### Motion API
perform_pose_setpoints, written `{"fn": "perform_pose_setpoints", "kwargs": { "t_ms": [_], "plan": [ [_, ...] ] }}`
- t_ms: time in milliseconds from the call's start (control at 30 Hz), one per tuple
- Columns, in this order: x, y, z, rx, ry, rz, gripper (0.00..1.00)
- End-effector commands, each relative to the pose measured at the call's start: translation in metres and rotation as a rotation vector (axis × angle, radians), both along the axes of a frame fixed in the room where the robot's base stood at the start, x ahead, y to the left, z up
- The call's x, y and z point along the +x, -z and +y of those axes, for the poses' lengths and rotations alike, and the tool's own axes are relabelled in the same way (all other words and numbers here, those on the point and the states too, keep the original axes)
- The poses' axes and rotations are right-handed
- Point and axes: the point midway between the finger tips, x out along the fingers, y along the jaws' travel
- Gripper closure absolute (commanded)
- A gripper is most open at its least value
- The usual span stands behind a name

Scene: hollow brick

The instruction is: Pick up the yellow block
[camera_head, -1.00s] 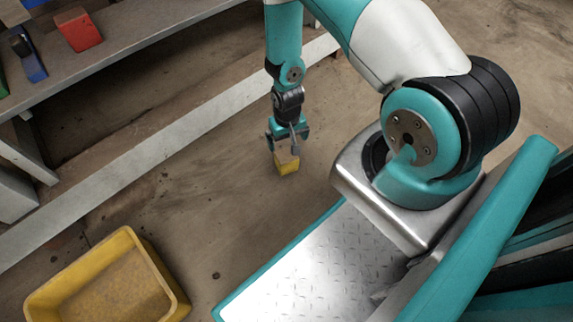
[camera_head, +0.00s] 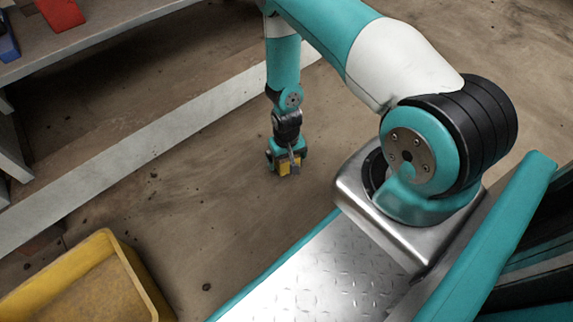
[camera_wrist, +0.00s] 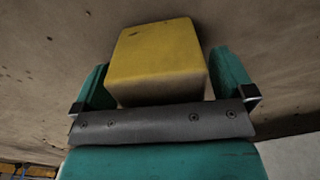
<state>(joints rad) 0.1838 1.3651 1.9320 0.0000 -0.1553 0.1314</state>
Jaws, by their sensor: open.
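The yellow block (camera_head: 284,168) is on the brown floor, mostly hidden behind my gripper (camera_head: 288,169) in the head view. In the wrist view the yellow block (camera_wrist: 157,55) shows large and sits between the two teal fingers of my gripper (camera_wrist: 165,75). The fingers are open, one on each side of the block. A small gap shows at the right of the block; whether the left finger touches it I cannot tell.
A yellow bin (camera_head: 95,262) stands on the floor at the lower left. A grey shelf (camera_head: 110,28) at the upper left bears a red block (camera_head: 60,12) and a blue object (camera_head: 8,42). A pale beam (camera_head: 150,148) runs across the floor. Floor around the gripper is clear.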

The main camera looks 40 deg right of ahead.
Motion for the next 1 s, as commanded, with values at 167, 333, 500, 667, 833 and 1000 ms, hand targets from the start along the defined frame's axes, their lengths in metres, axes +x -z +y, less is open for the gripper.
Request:
{"fn": "perform_pose_setpoints", "kwargs": {
  "t_ms": [167,333,500,667,833,1000],
  "plan": [
    [0.0,-0.001,0.0,0.0,0.0,-0.001,0.0],
    [0.0,-0.001,0.0,0.0,0.0,0.0,0.34],
    [0.0,-0.001,0.0,0.0,0.0,0.0,0.54],
    [0.0,-0.001,0.0,0.0,0.0,0.0,0.54],
    [0.0,-0.012,0.0,0.0,0.0,-0.001,0.54],
    [0.001,-0.041,0.0,-0.001,0.0,-0.002,0.54]
  ]
}}
